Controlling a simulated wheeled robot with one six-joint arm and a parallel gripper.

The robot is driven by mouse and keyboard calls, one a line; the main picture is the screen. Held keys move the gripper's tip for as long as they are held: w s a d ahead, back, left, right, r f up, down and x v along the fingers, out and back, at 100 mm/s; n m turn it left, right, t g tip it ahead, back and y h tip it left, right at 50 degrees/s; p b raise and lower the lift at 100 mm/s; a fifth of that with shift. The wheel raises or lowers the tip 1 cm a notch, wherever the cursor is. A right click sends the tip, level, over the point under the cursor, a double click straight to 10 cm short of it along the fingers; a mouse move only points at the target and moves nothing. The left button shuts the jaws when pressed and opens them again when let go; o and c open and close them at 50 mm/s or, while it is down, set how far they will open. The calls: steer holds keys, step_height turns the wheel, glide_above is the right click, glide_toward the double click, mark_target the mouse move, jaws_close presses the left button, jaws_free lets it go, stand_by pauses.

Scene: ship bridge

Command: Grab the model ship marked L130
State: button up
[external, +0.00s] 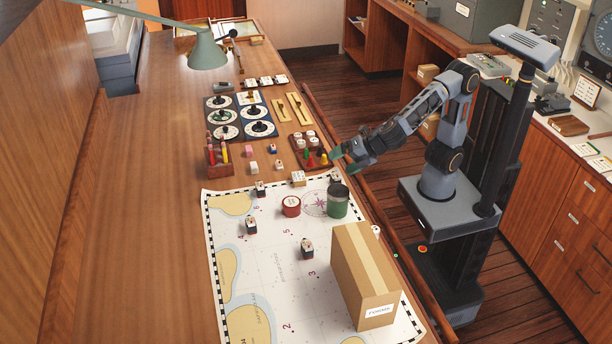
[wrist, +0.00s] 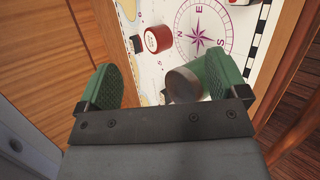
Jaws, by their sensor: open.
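Several small model ships with dark hulls and pale tops stand on the chart, including one at the left (external: 250,224), one in the middle (external: 307,248) and one near the top edge (external: 260,188). A pale block (external: 298,178) sits at the chart's top edge. Their markings are too small to read, so I cannot tell which is L130. My gripper (external: 340,158) is open and empty, above the table's right edge beside the pegged tray. In the wrist view my gripper (wrist: 163,84) has its green pads wide apart, with no ship between them.
A green can (external: 338,203) and a red tin (external: 291,206) stand on the chart (external: 270,290) near my gripper. A tall cardboard box (external: 362,275) blocks the lower right. A wooden rail (external: 400,260) edges the table. The table's left side is clear.

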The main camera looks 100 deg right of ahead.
steer(key=w+a+n+t+y, duration=0.3)
steer(key=w+a+n, duration=0.3)
steer(key=a+n, duration=0.5)
steer(key=n+p, duration=0.2)
steer(key=n, duration=0.5)
glide_toward(309, 244)
steer(key=w, duration=0.2)
steer(key=w+n, duration=0.1)
steer(key=shift+w+d+f+y, duration=0.1)
steer(key=shift+d+f+y, duration=0.15)
steer(key=shift+d+y, duration=0.15)
steer(key=shift+t, duration=0.3)
steer(key=shift+p+x, duration=1.15)
steer(key=shift+x, duration=2)
steer(key=shift+a, duration=0.2)
steer(key=c, duration=1)
steer(key=shift+r, duration=0.1)
